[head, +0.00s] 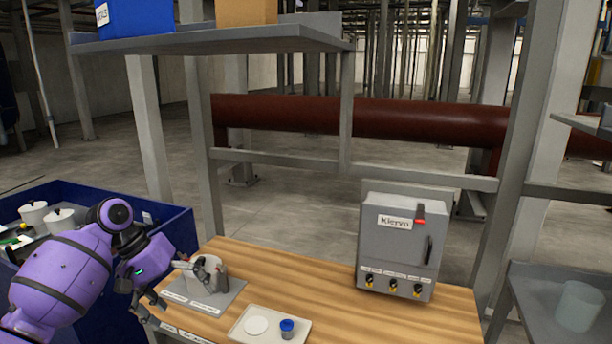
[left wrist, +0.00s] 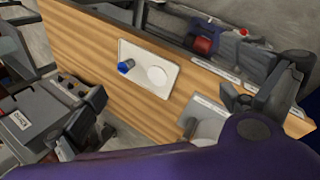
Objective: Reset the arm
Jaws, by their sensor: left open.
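My purple left arm comes in from the left in the head view. Its left gripper (head: 176,286) is open, with its dark fingers spread beside a pale round pot (head: 209,279) on a grey plate (head: 231,291) at the left end of the wooden table (head: 325,277). I cannot tell whether a finger touches the pot. In the left wrist view, a purple part of my arm covers the bottom and hides part of the grey plate (left wrist: 211,119). My right gripper is not in view.
A grey Klervo box (head: 400,240) stands at the table's right. A blue bin (head: 173,232) is behind my arm, and a shelf (head: 230,42) hangs above. The table's middle is clear.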

